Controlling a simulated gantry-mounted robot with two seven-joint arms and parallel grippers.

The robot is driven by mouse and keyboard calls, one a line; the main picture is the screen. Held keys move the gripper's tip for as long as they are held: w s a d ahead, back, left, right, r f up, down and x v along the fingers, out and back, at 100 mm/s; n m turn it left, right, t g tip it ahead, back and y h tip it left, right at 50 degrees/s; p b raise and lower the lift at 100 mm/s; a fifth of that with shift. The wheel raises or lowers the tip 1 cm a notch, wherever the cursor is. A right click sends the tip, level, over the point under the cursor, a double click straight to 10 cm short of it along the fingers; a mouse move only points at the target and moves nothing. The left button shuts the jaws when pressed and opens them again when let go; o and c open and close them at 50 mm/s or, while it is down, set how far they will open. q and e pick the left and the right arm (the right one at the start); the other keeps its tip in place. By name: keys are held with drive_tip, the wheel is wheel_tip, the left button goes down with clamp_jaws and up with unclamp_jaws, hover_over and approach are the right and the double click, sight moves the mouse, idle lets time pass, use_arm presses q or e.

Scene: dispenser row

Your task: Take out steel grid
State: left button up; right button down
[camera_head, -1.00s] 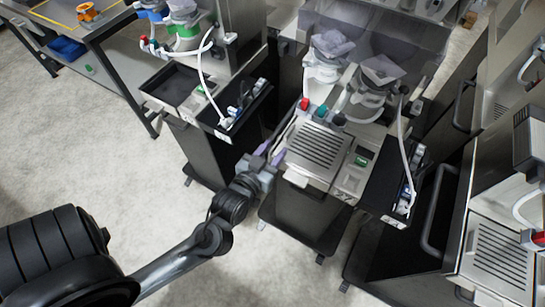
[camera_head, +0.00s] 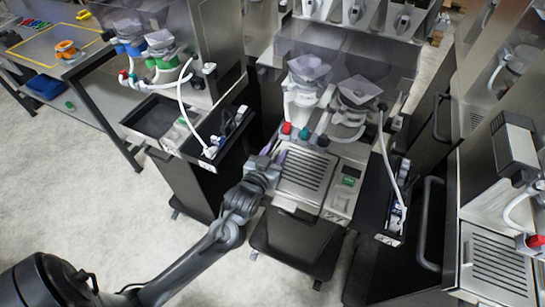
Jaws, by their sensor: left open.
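The steel grid (camera_head: 306,172) is a slotted silver plate lying in the top of the middle dispenser (camera_head: 297,240), below its taps. My left gripper (camera_head: 275,154) has purple fingertips and is at the grid's left edge. It is open with nothing seen between its fingers. The picture does not show clearly whether a finger touches the grid. My right gripper is not in view.
Red, teal and blue taps (camera_head: 304,133) stand behind the grid. A green-lit panel (camera_head: 348,181) is to its right, beside a black side tray (camera_head: 396,200). Another dispenser (camera_head: 165,120) stands left. A second slotted grid (camera_head: 494,264) is at far right. The floor at left is clear.

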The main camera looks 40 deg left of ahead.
use_arm(q)
clamp_jaws()
drive_tip(key=shift+r+p, duration=0.35)
drive_tip(key=shift+p, duration=0.05)
drive_tip(key=shift+r+p, duration=0.7)
drive_tip(key=shift+p, duration=0.1)
drive_tip(key=shift+w, duration=0.1)
idle(0.5)
